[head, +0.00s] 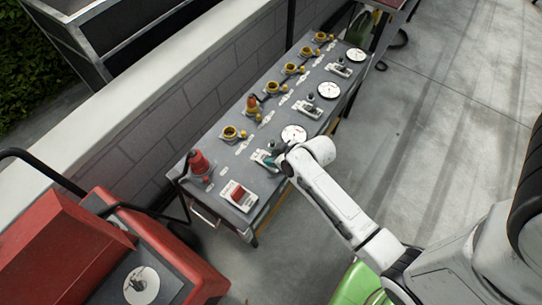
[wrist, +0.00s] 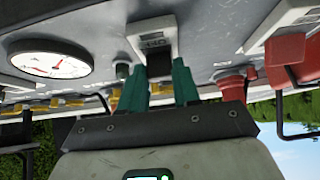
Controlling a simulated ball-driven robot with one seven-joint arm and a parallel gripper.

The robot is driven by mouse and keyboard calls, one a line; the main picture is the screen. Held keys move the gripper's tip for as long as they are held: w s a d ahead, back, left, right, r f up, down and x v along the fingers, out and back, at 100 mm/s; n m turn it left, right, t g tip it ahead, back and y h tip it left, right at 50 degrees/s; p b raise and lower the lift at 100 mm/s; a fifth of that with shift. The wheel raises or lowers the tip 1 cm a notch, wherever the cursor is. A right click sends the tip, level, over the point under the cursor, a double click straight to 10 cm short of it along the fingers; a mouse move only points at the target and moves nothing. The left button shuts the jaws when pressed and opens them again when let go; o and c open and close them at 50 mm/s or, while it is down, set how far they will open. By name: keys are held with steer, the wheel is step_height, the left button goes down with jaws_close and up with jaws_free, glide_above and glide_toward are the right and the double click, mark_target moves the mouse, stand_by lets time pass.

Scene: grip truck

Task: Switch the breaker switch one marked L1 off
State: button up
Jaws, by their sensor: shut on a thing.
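The grey bench panel (head: 222,165) carries a row of breaker switches with dark handles. The nearest breaker switch (head: 259,157) is partly hidden by my gripper (head: 270,160). In the wrist view, its pale housing (wrist: 133,28) is at the top, with a dark handle (wrist: 158,64) below a small label that I cannot read for sure. My gripper's teal fingers (wrist: 162,88) are shut on this dark handle, one on each side. No L1 mark is legible, and the handle's on or off position is unclear.
Two more breaker switches (head: 308,109) (head: 338,70) stand farther along the panel. A round gauge (head: 293,134), yellow sockets (head: 229,133), a red plug (head: 199,163) and a red-and-white box (head: 238,195) are close by. A red machine (head: 150,245) stands at lower left. Open floor (head: 440,120) lies right.

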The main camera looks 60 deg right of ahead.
steer(key=s+f+t+b, duration=0.1)
steer(key=t+b, duration=0.1)
steer(key=b, duration=0.1)
steer(key=shift+s+t+b, duration=0.2)
steer(key=shift+t+b, duration=0.6)
steer(key=shift+b, duration=0.35)
steer(key=shift+r, duration=0.1)
steer(key=o, duration=1.1)
steer(key=shift+c, duration=0.2)
steer(key=shift+s, duration=0.1)
steer(key=v, duration=1)
steer(key=shift+s+b, duration=0.3)
steer(key=shift+r, duration=0.1)
